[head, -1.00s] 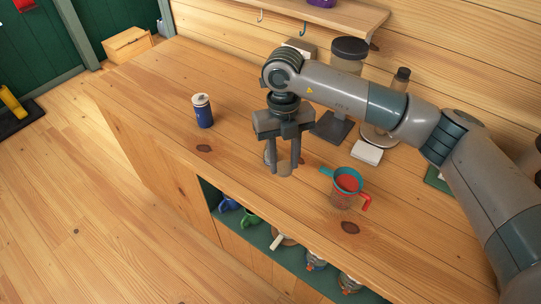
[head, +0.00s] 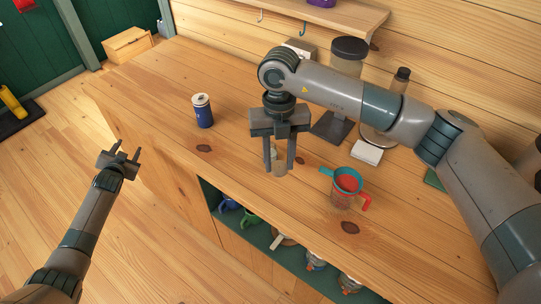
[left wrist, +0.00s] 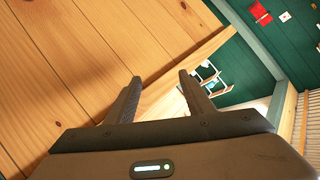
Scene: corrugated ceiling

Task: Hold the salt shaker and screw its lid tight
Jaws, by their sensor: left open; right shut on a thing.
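My right gripper (head: 280,168) points down over the front part of the wooden counter (head: 240,151). It is shut on a small pale, tan-grey cylinder, seemingly the salt shaker (head: 279,163), which stands upright between the fingers. The fingers partly cover it, and I cannot tell its lid from its body or whether its base touches the counter. My left gripper (head: 127,150) is open and empty, left of the counter and well away from the shaker. The left wrist view shows its two spread fingers (left wrist: 157,100) with nothing between them.
A blue can (head: 203,111) stands left of the right gripper. A scale (head: 333,127), jars and a white block (head: 367,152) are at the back.

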